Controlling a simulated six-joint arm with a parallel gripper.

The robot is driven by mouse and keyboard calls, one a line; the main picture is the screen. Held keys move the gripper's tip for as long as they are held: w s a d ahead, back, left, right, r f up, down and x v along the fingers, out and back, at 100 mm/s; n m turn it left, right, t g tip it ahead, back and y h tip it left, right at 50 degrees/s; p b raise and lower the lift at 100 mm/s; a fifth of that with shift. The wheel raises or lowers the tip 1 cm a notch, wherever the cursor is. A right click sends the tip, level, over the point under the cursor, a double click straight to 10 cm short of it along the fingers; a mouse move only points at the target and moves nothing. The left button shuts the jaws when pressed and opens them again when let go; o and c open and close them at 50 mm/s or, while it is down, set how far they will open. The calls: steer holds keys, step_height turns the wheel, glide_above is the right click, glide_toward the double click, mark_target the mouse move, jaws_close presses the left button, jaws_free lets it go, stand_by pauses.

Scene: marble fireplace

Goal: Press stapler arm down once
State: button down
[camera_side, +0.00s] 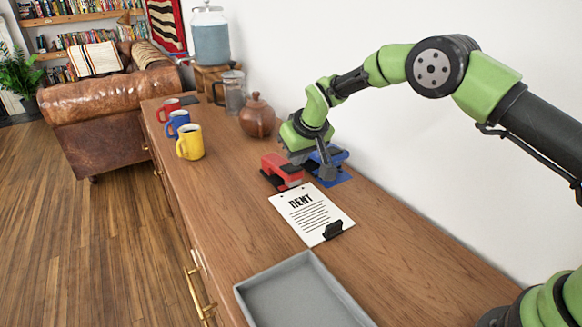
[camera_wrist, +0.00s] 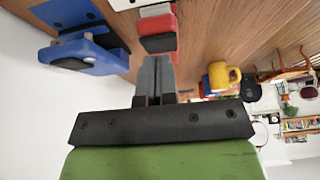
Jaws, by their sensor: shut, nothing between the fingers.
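A red stapler (camera_side: 281,171) sits on the wooden cabinet top, at the back edge of a sheet of paper. It also shows in the wrist view (camera_wrist: 160,24), with its dark end just beyond my fingertips. My gripper (camera_side: 328,174) points down between the red stapler and a blue desk tool (camera_side: 341,158). My gripper's fingers (camera_wrist: 156,62) are together in the wrist view and hold nothing. The blue tool, perhaps a hole punch, shows at the left of the wrist view (camera_wrist: 80,52). I cannot tell whether the fingertips touch the stapler.
A grey tray (camera_side: 243,292) is nearer the camera. A brown teapot (camera_side: 257,118) and a yellow mug (camera_side: 190,143) stand farther back. A white wall (camera_side: 430,170) is to the right.

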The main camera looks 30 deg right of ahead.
mark_target(294, 170)
steer(key=shift+x, duration=1.2)
steer(key=shift+r, duration=0.1)
step_height(294, 170, down, 2)
steer(key=shift+f, duration=0.1)
steer(key=shift+s+r, duration=0.25)
steer(key=shift+s, duration=0.5)
steer(key=shift+s+r, duration=0.3)
steer(key=shift+s, duration=0.5)
steer(key=v, duration=1)
